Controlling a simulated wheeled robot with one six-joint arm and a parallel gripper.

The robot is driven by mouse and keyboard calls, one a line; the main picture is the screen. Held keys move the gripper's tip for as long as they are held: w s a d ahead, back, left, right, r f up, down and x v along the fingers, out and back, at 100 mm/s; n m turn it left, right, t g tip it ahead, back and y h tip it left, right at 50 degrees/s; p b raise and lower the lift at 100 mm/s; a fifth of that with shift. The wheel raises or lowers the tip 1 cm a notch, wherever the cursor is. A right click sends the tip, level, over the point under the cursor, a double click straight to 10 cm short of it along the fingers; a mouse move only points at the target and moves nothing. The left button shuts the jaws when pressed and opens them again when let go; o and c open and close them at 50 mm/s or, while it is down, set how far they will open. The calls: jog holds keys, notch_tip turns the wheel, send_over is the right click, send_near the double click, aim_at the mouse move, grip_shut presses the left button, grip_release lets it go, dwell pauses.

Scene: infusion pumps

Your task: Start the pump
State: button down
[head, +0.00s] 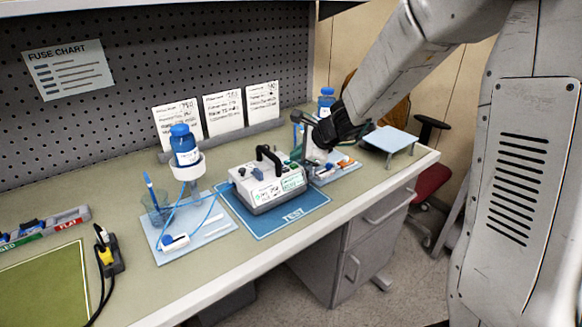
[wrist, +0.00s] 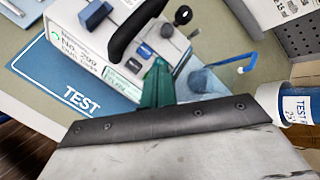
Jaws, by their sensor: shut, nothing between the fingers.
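The pump (head: 267,190) is a white box with a black carry handle on top, standing on the blue TEST mat (head: 292,222). In the wrist view the pump (wrist: 72,35) shows a label, a small green display (wrist: 117,79), blue buttons (wrist: 145,50) and a dark knob (wrist: 183,14). My gripper (head: 297,148) is above and beside the pump's right end. Its green fingers (wrist: 158,78) are shut and empty, close to the pump's edge in the picture. I cannot tell whether they touch it.
A blue-capped bottle (head: 185,150) stands on a holder left of the pump, with blue tubing on a pale tray (head: 205,236). Another bottle (head: 327,100) and a small raised platform (head: 391,139) are at the right. Cards (head: 223,111) stand behind. The front bench strip is clear.

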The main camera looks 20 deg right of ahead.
aim_at(297, 169)
jog(key=shift+r, duration=0.1)
jog(key=shift+r, duration=2.4)
